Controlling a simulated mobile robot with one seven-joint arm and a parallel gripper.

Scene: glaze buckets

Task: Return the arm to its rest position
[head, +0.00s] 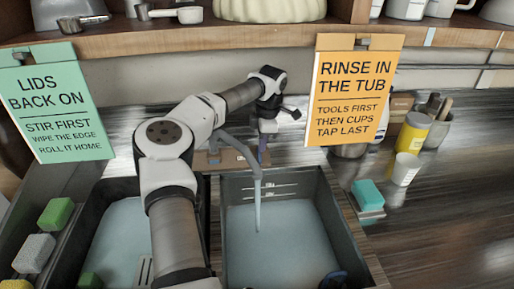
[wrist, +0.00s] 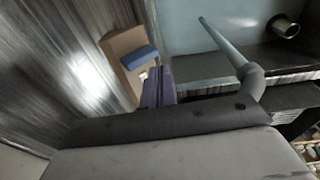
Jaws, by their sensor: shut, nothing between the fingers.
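My arm reaches from the bottom of the head view up over the sinks and bends down at its wrist. My gripper (head: 262,150) points down behind the grey tap (head: 240,149), close to a brown board (head: 228,159) at the back edge of the sinks. In the wrist view, the purple fingers of my gripper (wrist: 156,88) are together with nothing between them. The brown board (wrist: 116,46) with a blue block (wrist: 139,56) on it is beside the fingers there. The tap (wrist: 250,78) lies to their right.
Two sinks stand below; the right sink (head: 337,222) has a dark object near its front. Right of it are a teal sponge (head: 367,194), a white cup (head: 405,169) and a yellow jar (head: 412,133). A shelf (head: 200,39) with hanging signs runs above.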

